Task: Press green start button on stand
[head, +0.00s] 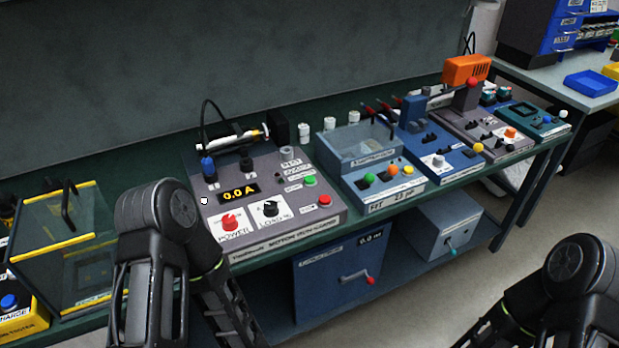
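A green button (310,181) sits on the sloped top of a grey motor test stand (262,237) at the middle of the bench, with a red button (324,200) below it. Another green button (369,178) is on the blue stand (408,190) to the right, beside an orange and a yellow button. Both green buttons are uncovered and nothing touches them. My black arm links show at the lower left and lower right, in front of the bench. No gripper fingertips can be made out.
The grey stand also carries a 0.0 A display (239,193), a red power knob (230,222) and a black load knob (271,209). A clear yellow-edged box (62,250) stands at the left. A blue crank box (342,275) is on the lower shelf.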

